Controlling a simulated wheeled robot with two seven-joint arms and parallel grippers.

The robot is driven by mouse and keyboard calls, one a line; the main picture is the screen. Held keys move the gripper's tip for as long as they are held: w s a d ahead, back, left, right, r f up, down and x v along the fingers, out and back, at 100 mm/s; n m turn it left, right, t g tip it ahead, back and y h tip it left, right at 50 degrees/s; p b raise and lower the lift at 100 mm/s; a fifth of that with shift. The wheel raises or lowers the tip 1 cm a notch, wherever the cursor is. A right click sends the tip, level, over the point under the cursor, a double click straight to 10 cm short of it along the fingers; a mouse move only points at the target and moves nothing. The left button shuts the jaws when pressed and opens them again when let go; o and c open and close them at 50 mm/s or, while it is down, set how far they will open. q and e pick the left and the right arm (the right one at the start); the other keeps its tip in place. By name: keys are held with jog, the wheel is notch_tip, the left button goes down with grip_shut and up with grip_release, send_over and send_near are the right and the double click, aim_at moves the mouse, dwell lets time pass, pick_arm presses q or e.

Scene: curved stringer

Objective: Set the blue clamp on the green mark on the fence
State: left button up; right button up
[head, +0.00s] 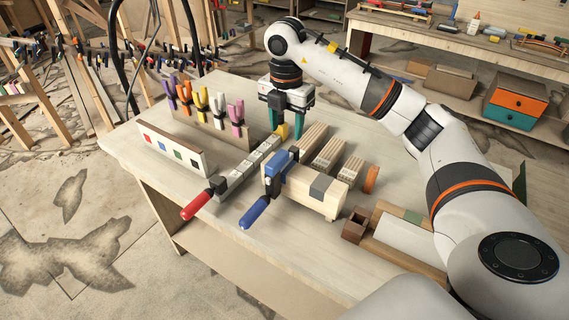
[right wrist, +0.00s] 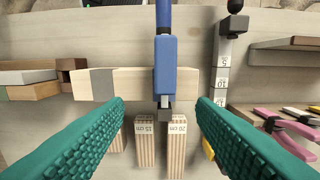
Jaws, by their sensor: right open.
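The blue clamp (head: 281,167) sits on a pale wood block with a grey band (head: 322,187), its blue handle reaching toward the table's front edge. In the right wrist view the clamp (right wrist: 166,66) lies across this block (right wrist: 128,84). My right gripper (head: 287,126) has teal fingers, open and empty, behind the clamp. In the right wrist view the fingers (right wrist: 160,108) stand apart on either side of the clamp's end. My left gripper is not in view.
A red-handled bar clamp (head: 236,173) lies between fence and blue clamp. Coloured spring clamps (head: 203,98) stand behind the fence. Ribbed wood blocks (head: 328,152) lie beyond the pale block. A small brown open box (head: 356,225) is at right. The left front table corner is clear.

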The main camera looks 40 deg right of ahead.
aim_at(283, 152)
notch_tip(283, 152, down, 4)
jog(key=shift+f+p, duration=0.25)
jog(key=shift+p, duration=0.4)
jog(key=shift+f, duration=0.2)
jog(key=f+p, duration=0.2)
jog(key=f, duration=0.2)
jog(key=shift+w+a+f+p, duration=0.25)
jog(key=shift+p, duration=0.15)
jog(key=shift+f, duration=0.2)
jog(key=shift+r, duration=0.1)
grip_shut()
